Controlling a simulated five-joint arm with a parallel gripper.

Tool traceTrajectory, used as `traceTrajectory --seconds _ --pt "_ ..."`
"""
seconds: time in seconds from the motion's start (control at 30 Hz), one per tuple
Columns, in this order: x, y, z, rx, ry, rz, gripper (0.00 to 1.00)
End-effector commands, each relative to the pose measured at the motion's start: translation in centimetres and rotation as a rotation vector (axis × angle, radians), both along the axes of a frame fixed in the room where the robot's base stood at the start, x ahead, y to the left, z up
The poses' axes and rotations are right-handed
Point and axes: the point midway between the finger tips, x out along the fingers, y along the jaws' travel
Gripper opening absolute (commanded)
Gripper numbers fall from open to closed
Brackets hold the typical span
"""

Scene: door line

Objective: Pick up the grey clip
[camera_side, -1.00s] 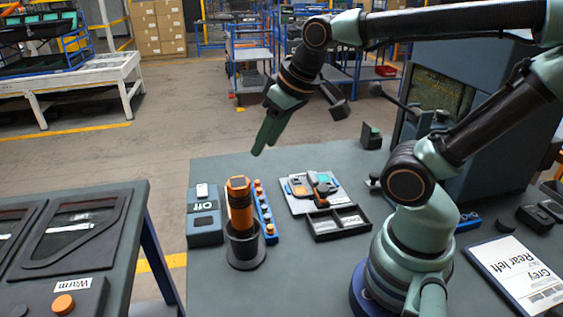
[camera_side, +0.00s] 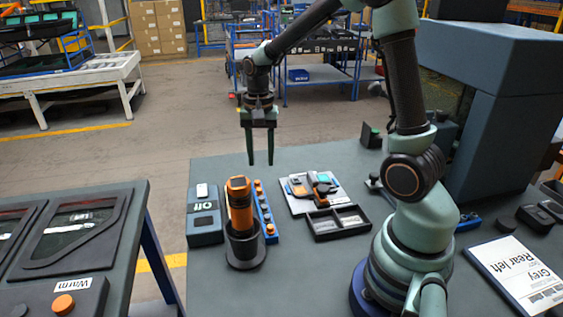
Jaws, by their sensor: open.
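My gripper (camera_side: 260,160) points straight down in the air, left of centre. Its two long dark-green fingers are apart with nothing between them. In the picture it is above and behind the orange-and-black tool (camera_side: 240,202), which stands in a dark round holder (camera_side: 246,252). I cannot make out a grey clip for certain. A black two-compartment tray (camera_side: 322,234) has pale grey interiors, and its contents are too small to tell. A white board (camera_side: 333,201) behind it carries orange, grey and teal parts.
A blue strip with orange knobs (camera_side: 264,212) and a blue-grey box (camera_side: 205,230) flank the holder. A card reading "Grey" and "Rear left" (camera_side: 518,270) lies at the right. A bench with dark door panels (camera_side: 80,225) stands left. The front-middle table is bare.

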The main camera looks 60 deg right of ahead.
Motion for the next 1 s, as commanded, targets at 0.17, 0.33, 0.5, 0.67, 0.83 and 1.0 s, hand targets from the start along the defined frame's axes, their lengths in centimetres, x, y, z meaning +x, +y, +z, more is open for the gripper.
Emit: traceTrajectory --seconds 0.17,0.33,0.5,0.67,0.83,1.0 --pt "-0.1 0.1 -3.1 0.001 0.005 0.002 0.44" --pt "-0.1 0.1 -5.4 0.001 0.004 0.003 0.44" --pt "-0.1 0.1 -6.3 0.001 0.003 0.004 0.44" --pt "-0.1 0.4 -8.4 0.001 0.004 0.005 0.44" --pt "0.0 0.5 -10.6 0.001 0.003 0.005 0.44" --pt "0.0 0.4 -11.2 0.000 0.000 0.005 0.44"
